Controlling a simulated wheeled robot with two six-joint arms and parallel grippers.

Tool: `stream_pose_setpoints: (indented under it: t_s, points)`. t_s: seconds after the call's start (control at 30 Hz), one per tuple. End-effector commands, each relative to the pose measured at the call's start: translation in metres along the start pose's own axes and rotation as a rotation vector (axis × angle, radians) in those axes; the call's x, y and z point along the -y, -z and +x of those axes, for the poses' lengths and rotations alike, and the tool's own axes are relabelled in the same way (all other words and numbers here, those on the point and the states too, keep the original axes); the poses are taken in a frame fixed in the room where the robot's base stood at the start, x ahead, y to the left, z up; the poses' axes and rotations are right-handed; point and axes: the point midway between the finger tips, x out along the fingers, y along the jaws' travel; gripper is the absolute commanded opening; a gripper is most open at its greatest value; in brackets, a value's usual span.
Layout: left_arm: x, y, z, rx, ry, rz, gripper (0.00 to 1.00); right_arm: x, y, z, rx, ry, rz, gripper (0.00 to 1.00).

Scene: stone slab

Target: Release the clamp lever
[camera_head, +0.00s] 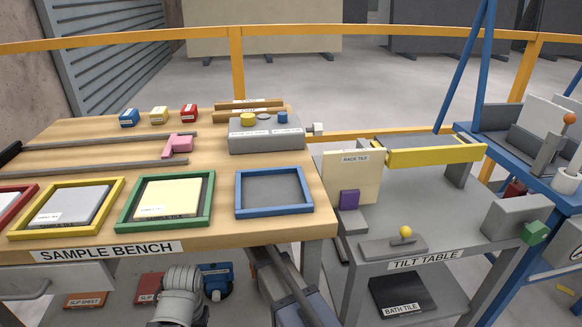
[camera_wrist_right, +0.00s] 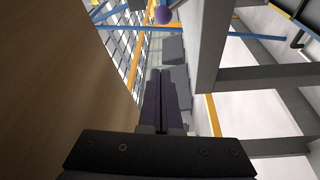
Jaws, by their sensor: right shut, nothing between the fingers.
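No part is labelled as the clamp lever. A lever with an orange ball knob (camera_head: 569,118) stands at the right edge of the head view, on the blue stand. A yellow ball knob (camera_head: 405,231) sits on a grey plate on the tilt table (camera_head: 425,262). My right gripper (camera_wrist_right: 161,78) shows in the right wrist view, its two dark fingers shut together with nothing between them. A small purple ball (camera_wrist_right: 163,15) appears beyond the fingertips, apart from them. I cannot tell which lever it belongs to. My left gripper is not in view.
The sample bench (camera_head: 225,225) fills the left, with coloured frames, tiles and a pink piece (camera_head: 178,145). In the wrist view, a brown panel (camera_wrist_right: 55,75) is left and grey beams (camera_wrist_right: 208,55) are right.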

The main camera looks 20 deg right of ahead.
Motion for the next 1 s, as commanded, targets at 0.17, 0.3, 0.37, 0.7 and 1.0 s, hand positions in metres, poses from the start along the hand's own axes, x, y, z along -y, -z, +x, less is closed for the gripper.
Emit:
stream_pose_setpoints:
  t_s: [0.17, 0.3, 0.37, 0.7, 1.0]
  points:
    - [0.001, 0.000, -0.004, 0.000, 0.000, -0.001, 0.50, -0.001, 0.000, 0.039, 0.003, -0.001, 0.000, 0.00]
    - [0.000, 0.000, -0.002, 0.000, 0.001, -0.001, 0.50, 0.001, -0.009, 0.058, 0.001, 0.000, 0.000, 0.00]
    - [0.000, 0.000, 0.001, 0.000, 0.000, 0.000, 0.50, 0.001, -0.019, 0.059, 0.000, 0.000, 0.000, 0.00]
    - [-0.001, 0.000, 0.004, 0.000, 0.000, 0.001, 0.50, 0.000, -0.039, 0.065, 0.000, 0.000, 0.000, 0.00]
    - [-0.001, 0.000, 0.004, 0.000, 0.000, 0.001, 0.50, 0.000, -0.039, 0.065, 0.000, 0.000, 0.000, 0.00]
